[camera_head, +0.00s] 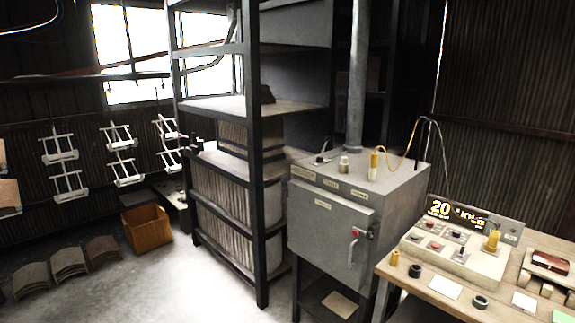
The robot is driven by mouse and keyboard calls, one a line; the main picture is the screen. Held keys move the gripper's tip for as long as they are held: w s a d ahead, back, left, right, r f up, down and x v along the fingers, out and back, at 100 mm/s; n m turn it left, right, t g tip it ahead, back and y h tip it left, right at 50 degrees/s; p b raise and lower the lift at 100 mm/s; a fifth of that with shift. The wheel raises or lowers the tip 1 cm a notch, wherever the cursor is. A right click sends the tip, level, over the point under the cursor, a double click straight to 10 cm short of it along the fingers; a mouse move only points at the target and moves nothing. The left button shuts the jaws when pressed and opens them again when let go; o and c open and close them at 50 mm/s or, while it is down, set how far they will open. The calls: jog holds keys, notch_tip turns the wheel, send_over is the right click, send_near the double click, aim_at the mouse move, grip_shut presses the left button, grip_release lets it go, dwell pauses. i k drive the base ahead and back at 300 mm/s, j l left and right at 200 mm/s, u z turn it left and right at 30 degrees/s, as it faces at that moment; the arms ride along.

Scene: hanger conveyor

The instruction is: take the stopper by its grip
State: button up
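My gripper is not in view. A grey box furnace (331,238) with a shut front door stands right of centre. On its flat top stand a small pale plug-like piece with a darker top (343,164), a yellow upright piece (374,165) with a yellow cord, and a dark piece with a thin lever (320,158). I cannot tell for sure which of these is the stopper; the pale piece looks most like one. It stands upright near the top's front edge, apart from the others, with nothing holding it. Its grip is too small to make out.
A wooden table (447,287) at right bears a control panel (456,250), a display (458,215) and small loose pieces. A metal pipe (358,80) rises behind the furnace top. A shelf rack (257,200) stands left of the furnace. Left floor holds a yellow bin (147,229).

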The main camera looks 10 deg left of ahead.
aim_at(344, 160)
jog(key=u, duration=0.2)
jog(key=i+j+z, duration=0.15)
jog(key=i, duration=0.4)
jog(key=i+j+z, duration=0.2)
jog(key=i, duration=0.35)
